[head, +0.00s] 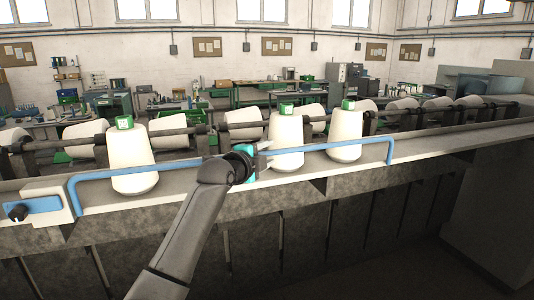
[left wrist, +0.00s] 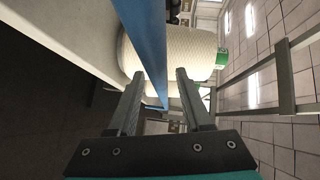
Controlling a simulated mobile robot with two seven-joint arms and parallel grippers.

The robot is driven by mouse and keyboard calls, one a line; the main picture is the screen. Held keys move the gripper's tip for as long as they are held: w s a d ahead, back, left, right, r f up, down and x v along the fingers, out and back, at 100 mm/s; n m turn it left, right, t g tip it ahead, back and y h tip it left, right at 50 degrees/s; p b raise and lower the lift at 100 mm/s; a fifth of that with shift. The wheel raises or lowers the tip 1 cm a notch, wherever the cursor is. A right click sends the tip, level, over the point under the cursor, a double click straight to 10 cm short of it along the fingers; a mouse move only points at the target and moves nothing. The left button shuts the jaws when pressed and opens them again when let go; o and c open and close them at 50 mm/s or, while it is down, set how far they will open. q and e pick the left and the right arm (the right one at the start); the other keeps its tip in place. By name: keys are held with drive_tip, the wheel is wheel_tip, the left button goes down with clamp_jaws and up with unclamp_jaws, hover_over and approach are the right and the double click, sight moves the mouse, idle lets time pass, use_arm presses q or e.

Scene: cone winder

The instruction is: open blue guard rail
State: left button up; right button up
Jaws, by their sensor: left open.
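The blue guard rail (head: 95,176) runs along the front of the machine ledge, passing in front of three white yarn cones, and is bent down at both ends. My left gripper (head: 266,149) is at the rail near its middle, left of the middle cone (head: 286,140). In the left wrist view the rail (left wrist: 151,40) runs into the gap between the two open fingers of the left gripper (left wrist: 158,76). A white cone (left wrist: 185,52) with a green top shows just behind the rail. Whether a finger touches the rail cannot be told. My right gripper is not in view.
Other cones stand at the left (head: 132,155) and right (head: 345,133) on the ledge (head: 200,190). A white box with a blue panel and black knob (head: 40,205) is at the left end. Rollers lie behind. The dark machine front drops below the ledge.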

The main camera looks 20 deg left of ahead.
use_arm(q)
drive_tip(key=shift+c, duration=0.2)
clamp_jaws()
idle(1.3)
